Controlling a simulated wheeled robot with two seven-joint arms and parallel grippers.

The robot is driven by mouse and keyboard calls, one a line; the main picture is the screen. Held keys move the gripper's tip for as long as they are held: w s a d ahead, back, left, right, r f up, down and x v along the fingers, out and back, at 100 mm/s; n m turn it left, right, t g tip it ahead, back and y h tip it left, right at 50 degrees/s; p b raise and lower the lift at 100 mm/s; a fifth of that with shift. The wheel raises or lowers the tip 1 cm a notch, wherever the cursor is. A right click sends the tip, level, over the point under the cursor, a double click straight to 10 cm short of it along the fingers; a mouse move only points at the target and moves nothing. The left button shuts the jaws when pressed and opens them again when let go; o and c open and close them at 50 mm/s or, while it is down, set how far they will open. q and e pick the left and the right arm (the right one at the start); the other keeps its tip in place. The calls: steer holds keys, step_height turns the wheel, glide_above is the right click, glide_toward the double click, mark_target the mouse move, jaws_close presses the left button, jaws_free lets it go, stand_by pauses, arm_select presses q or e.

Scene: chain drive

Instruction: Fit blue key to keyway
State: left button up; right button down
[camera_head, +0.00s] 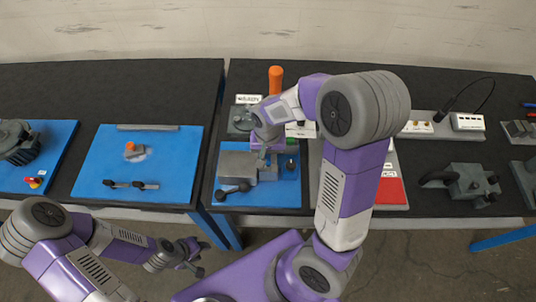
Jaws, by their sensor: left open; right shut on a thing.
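My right gripper (264,157) reaches down over the grey vise-like block (238,164) on the middle blue mat (285,198). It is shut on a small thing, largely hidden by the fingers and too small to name. I cannot make out a blue key or a keyway. My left gripper (188,259) is open and empty, low in front of the table edge, away from the parts.
The left blue mat (95,180) carries a small orange-topped part (133,148) and a dark bar-like piece (131,184). An orange handle (275,80) stands behind the vise. A red tray (391,191) and a dark grey fixture (468,182) lie right.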

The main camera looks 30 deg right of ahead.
mark_target(268, 157)
steer(key=shift+f+b, duration=1.2)
steer(key=shift+f, duration=0.4)
steer(key=c, duration=0.9)
jaws_free()
steer(key=shift+r, duration=0.1)
step_height(268, 157, up, 8)
steer(key=shift+f+p, duration=0.25)
steer(key=shift+p, duration=0.55)
steer(key=shift+s, duration=0.1)
